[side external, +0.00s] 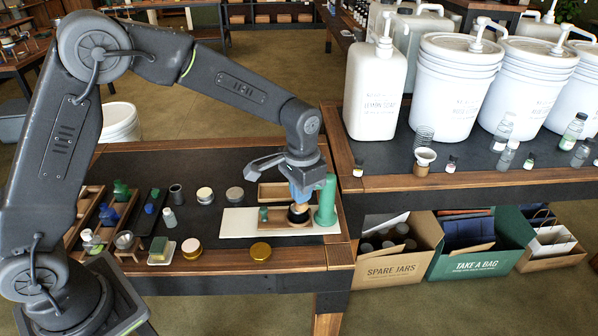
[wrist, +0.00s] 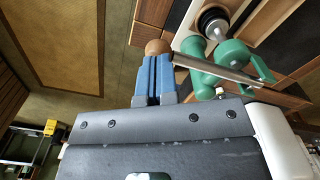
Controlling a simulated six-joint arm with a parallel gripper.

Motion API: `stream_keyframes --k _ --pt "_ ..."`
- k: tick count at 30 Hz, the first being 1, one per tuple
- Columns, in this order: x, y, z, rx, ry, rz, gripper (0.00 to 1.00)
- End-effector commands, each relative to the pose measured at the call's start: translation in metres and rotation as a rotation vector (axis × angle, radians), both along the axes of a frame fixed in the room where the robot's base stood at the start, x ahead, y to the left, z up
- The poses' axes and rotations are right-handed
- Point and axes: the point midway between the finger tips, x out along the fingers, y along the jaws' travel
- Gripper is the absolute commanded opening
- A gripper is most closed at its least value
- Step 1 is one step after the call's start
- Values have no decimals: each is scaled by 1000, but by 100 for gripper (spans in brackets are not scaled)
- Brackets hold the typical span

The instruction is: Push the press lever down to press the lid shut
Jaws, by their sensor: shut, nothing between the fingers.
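The green press (side external: 326,200) stands on the right end of a pale board on the low table. In the wrist view its green body (wrist: 235,55) shows with a metal lever rod (wrist: 215,72) ending in a round wooden knob (wrist: 157,47). My gripper (side external: 302,198) points down over the press with its blue fingers together and empty. In the wrist view the fingertips (wrist: 157,57) are right at the knob; I cannot tell whether they touch it. A dark jar (side external: 298,217) is at the press, partly hidden below the fingers; its lid is unclear.
A gold lid (side external: 260,251) and several small jars and bottles lie left of the press. The higher counter (side external: 430,180) with large white buckets (side external: 455,85) stands close on the right. Boxes of jars and bags sit below it.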

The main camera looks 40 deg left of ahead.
Motion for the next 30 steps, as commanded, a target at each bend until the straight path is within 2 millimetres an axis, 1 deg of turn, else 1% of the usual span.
stream_keyframes --k 12,25,30 --pt "0 0 -11 0 1 0 0" --pt "0 0 -13 0 1 0 0" --pt "0 1 -18 1 2 0 0"
